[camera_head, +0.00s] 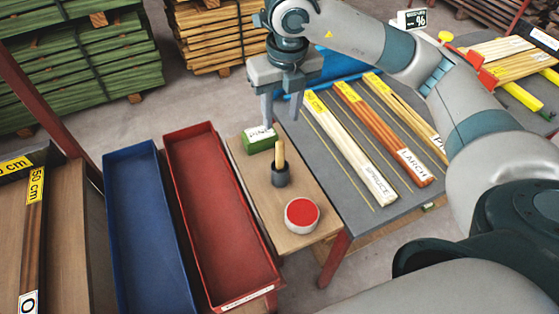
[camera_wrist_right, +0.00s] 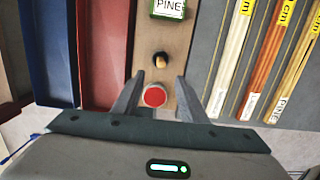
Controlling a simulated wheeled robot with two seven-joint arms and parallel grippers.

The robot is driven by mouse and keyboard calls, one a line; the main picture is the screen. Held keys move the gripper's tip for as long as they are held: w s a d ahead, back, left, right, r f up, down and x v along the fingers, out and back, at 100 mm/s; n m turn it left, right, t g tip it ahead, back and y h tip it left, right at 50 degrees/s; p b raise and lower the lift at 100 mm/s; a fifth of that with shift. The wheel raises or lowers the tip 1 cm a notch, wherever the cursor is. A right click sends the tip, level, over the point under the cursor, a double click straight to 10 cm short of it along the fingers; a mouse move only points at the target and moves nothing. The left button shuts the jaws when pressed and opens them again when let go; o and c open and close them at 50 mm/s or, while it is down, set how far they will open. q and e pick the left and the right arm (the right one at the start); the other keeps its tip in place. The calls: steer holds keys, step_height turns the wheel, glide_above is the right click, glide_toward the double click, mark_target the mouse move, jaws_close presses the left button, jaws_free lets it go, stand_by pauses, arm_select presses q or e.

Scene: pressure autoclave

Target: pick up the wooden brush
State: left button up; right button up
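In the right wrist view the brush (camera_wrist_right: 160,59) is seen from above, just beyond the fingertips. My right gripper (camera_head: 281,113) is open and empty, pointing down above and slightly behind the brush. In the right wrist view its two fingers (camera_wrist_right: 159,77) are spread apart. My left gripper is not in view.
A green block labelled PINE (camera_head: 259,139) is behind the cup; a red-topped white tin (camera_head: 302,214) is in front. A red tray (camera_head: 214,205) and blue tray (camera_head: 148,230) lie left. Labelled wood strips lie on the grey table (camera_head: 330,185) at right.

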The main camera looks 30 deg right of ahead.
mark_target(279, 143)
steer(key=f+p, duration=0.1)
steer(key=f, duration=0.2)
steer(key=f+p, duration=0.1)
steer(key=f, duration=0.3)
steer(key=w+f+p, duration=0.1)
steer(key=f, duration=0.3)
steer(key=shift+w+d+p, duration=0.1)
steer(key=shift+p, duration=0.25)
steer(key=shift+f, duration=0.25)
steer(key=shift+d+f+p, duration=0.1)
steer(key=shift+f+p, duration=0.5)
steer(key=shift+p, duration=0.15)
steer(key=f, duration=0.1)
steer(key=f+p, duration=0.1)
steer(key=f, duration=0.1)
steer(key=shift+w+p, duration=0.25)
steer(key=shift+p, duration=0.05)
steer(key=shift+f, duration=0.5)
